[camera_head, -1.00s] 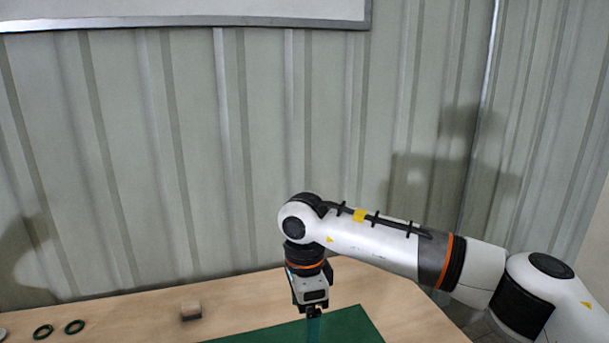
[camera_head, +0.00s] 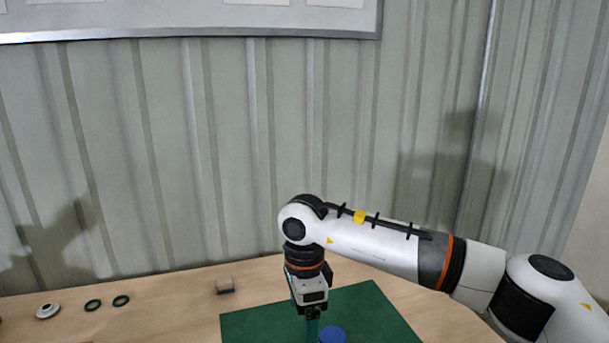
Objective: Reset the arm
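My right arm comes in from the right, and my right gripper (camera_head: 312,313) points down over the green mat (camera_head: 260,326). A teal, see-through piece (camera_head: 313,328), perhaps a filter cartridge, shows directly under its fingertips and appears held between them; its lower end is cut off by the frame. A round blue disc or cap (camera_head: 333,335) shows on the mat just right of the teal piece, partly cut off by the bottom edge. My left gripper is not in view.
On the wooden table (camera_head: 170,310) lie two dark green rings (camera_head: 121,301), a white round part (camera_head: 47,311) at the far left and a small brown block (camera_head: 225,286). A corrugated wall with a framed board (camera_head: 190,22) stands behind. The table between block and rings is clear.

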